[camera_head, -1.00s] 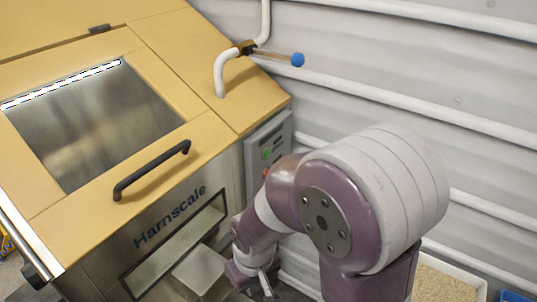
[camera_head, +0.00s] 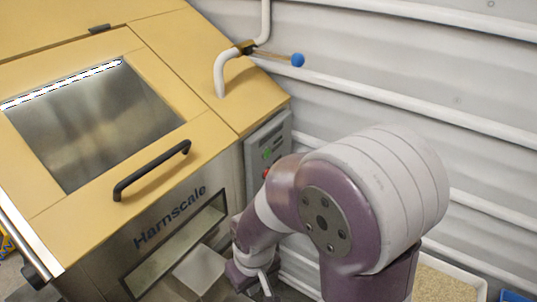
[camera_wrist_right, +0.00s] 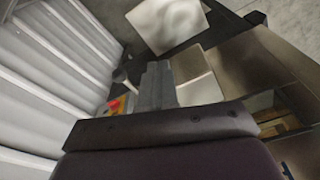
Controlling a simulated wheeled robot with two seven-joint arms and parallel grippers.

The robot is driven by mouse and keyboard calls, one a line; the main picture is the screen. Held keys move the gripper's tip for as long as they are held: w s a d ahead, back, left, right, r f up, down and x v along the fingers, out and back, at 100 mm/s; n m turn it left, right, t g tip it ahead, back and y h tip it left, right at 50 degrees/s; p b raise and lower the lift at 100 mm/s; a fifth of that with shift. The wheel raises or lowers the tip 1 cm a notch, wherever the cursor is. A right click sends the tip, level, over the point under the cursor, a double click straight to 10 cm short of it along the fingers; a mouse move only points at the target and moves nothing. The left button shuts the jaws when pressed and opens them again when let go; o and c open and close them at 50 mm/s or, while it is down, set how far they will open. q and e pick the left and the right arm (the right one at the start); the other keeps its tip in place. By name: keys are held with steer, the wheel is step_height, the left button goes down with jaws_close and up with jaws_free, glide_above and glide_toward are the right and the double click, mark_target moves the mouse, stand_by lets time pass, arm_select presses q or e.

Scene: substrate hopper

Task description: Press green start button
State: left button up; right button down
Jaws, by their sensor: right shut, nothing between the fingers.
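The green start button (camera_head: 267,153) shows on the grey control panel (camera_head: 281,134) at the right side of the yellow hopper. A red button (camera_head: 266,172) sits below it, partly beside my arm. My right arm stands in front of the panel's lower part, and its gripper end points down and is mostly hidden in the head view. In the right wrist view, my right gripper (camera_wrist_right: 156,70) is shut and empty. A red button on a yellow patch (camera_wrist_right: 114,105) shows left of the fingers there. I cannot make out the green button in that view. My left gripper is out of view.
The yellow hopper (camera_head: 215,65) with its black handle (camera_head: 150,171) fills the left. A pale chute (camera_head: 199,268) juts out low in front. A white corrugated wall (camera_head: 400,65) stands behind. A tray of grain (camera_head: 445,283) is at the lower right.

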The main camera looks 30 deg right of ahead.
stand_by(0.3)
steer(key=w+d+f+m+t+h+p, duration=0.1)
steer(key=w+d+f+p, duration=0.2)
steer(key=d, duration=0.4)
steer(key=w+d+f+t+h+p, duration=0.1)
steer(key=w+d+f+t+p, duration=0.15)
steer(key=d, duration=0.55)
steer(key=w+d+f+m+t+h+p, duration=0.1)
steer(key=w+d+f+p, duration=0.25)
steer(key=d, duration=0.35)
steer(key=w+d+r+n+t+h, duration=0.2)
steer(key=w+r+n+t, duration=0.1)
steer(key=w+r+t, duration=0.1)
steer(key=w+d+r+n+t+h, duration=0.2)
steer(key=w+d+r+n+t, duration=0.1)
steer(key=r+t, duration=0.4)
step_height(320, 180, up, 2)
steer(key=shift+w+d+r+n+b, duration=0.1)
steer(key=shift+w+d+n+b, duration=0.2)
steer(key=shift+w+n, duration=0.5)
steer(key=shift+w+t, duration=0.2)
steer(key=shift+t, duration=0.05)
